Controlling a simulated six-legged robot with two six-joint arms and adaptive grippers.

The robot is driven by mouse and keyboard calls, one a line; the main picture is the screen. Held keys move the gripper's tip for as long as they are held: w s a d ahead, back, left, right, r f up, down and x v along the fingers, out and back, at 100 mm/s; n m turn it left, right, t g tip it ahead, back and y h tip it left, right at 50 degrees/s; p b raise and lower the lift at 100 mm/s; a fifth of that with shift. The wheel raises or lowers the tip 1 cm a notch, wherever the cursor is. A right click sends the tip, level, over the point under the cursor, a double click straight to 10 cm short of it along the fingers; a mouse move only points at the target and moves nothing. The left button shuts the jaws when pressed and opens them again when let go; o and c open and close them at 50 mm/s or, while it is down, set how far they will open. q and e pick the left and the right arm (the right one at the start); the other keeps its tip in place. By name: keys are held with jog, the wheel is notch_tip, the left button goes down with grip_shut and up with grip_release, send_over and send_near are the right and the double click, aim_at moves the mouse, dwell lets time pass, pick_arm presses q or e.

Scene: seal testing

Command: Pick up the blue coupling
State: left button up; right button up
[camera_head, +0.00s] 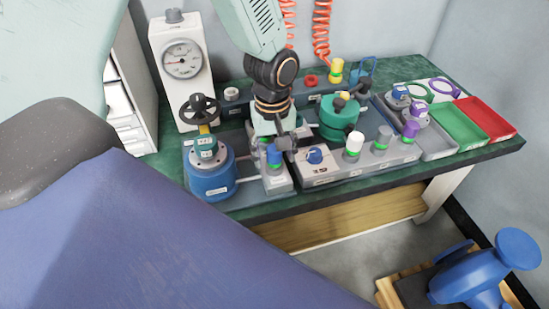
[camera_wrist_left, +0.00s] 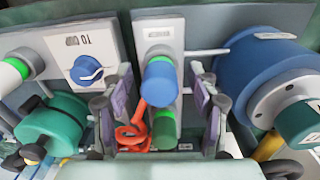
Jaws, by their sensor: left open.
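The blue coupling (camera_head: 274,157) has a green band and stands upright on a grey-white block (camera_head: 277,184) at the front of the bench. In the left wrist view the blue coupling (camera_wrist_left: 160,82) shows from above, between the fingers of my left gripper (camera_wrist_left: 160,97). The left gripper (camera_head: 277,142) is open and points down over the coupling. A finger stands on each side of it, with gaps visible in the wrist view. In the head view the fingers partly hide the coupling. My right gripper is not in view.
A blue vessel (camera_head: 210,180) stands close left of the coupling. A panel with a blue knob (camera_head: 315,156) and a white coupling (camera_head: 354,143) are to its right. A green vessel (camera_head: 340,115) is behind them. Green (camera_head: 459,126) and red (camera_head: 486,118) trays lie at the right end.

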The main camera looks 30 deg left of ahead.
pick_arm(q)
jog(key=shift+s+r, duration=0.1)
jog(key=shift+r, duration=0.05)
jog(key=shift+c, duration=1.3)
jog(key=c, duration=0.4)
grip_shut()
